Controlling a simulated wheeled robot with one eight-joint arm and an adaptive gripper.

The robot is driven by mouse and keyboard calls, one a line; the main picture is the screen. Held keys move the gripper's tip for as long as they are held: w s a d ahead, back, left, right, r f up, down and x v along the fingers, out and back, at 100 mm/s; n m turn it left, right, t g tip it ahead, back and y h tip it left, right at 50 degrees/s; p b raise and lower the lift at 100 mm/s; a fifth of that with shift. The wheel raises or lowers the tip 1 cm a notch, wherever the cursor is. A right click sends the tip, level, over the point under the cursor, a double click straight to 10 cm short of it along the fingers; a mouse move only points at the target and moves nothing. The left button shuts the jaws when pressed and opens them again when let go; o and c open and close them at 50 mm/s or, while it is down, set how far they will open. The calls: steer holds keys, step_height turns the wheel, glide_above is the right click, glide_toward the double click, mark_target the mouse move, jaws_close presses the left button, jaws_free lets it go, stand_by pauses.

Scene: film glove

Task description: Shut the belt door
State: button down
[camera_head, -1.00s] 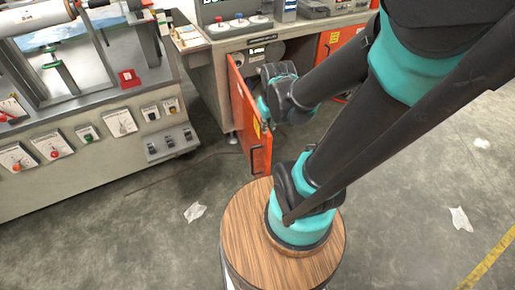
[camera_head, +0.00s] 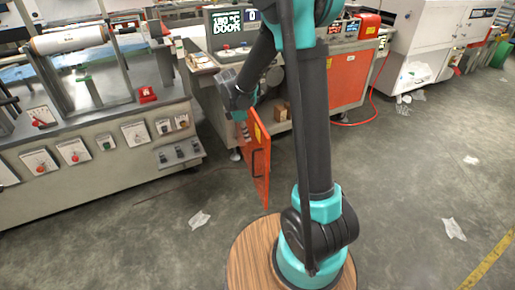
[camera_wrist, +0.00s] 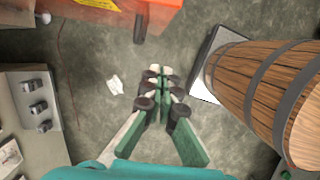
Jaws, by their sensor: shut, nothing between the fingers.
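The orange belt door (camera_head: 258,165), with a yellow label and a dark handle, stands open, sticking out from the grey machine cabinet (camera_head: 205,95) towards me. Its upper part is partly behind my arm. In the wrist view, the door (camera_wrist: 110,10) crosses the top edge, its dark handle (camera_wrist: 140,25) pointing down. My gripper (camera_wrist: 160,75) is shut and empty, over bare floor, below the handle in that picture. In the head view, my wrist is at the door's upper left; the fingers are hidden, and I cannot tell whether anything touches the door.
A grey machine with knobs (camera_head: 80,150) stands on the left. A second orange panel (camera_head: 348,78) is on the cabinet's right, with a red hose (camera_head: 372,108) beside it. White scraps (camera_head: 200,219) lie on the floor. The floor at right is largely clear.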

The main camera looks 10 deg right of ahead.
mark_target(261, 149)
steer(key=shift+w+d+f, duration=0.15)
steer(key=shift+d+f, duration=0.9)
steer(key=shift+f, duration=0.5)
steer(key=shift+w+d+f, duration=0.1)
steer(key=shift+d+f, duration=0.95)
steer(key=shift+f, duration=0.45)
steer(key=shift+w+d+f, duration=0.15)
steer(key=shift+d+f, duration=0.9)
steer(key=shift+f, duration=0.5)
